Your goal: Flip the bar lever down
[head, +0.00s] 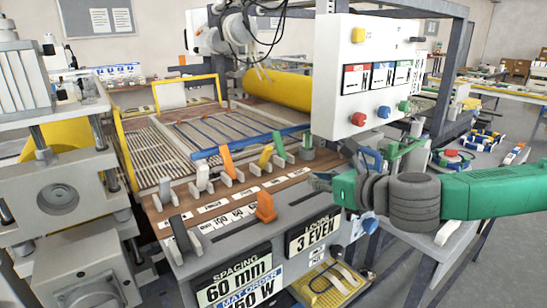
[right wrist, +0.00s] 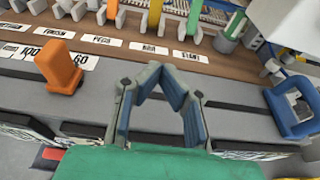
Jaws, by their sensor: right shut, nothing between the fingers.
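The bar lever (head: 265,156) is a yellow lever in a grey bracket on the brown strip of the machine, and stands raised, tilted a little. In the right wrist view the yellow lever (right wrist: 155,16) is at the top, above the label BAR (right wrist: 149,48). My right gripper (head: 318,181) is to the right of the lever and nearer the front, apart from it. In the right wrist view its fingers (right wrist: 163,76) lean together, shut and empty, over the grey front ledge. My left gripper is not in view.
White (head: 203,176), orange (head: 227,162) and green (head: 279,146) levers stand along the same strip. An orange block-like knob (head: 265,206) sits on the ledge left of my right gripper. A white control box (head: 365,75) overhangs on the right. A blue handle (right wrist: 290,110) is on the right.

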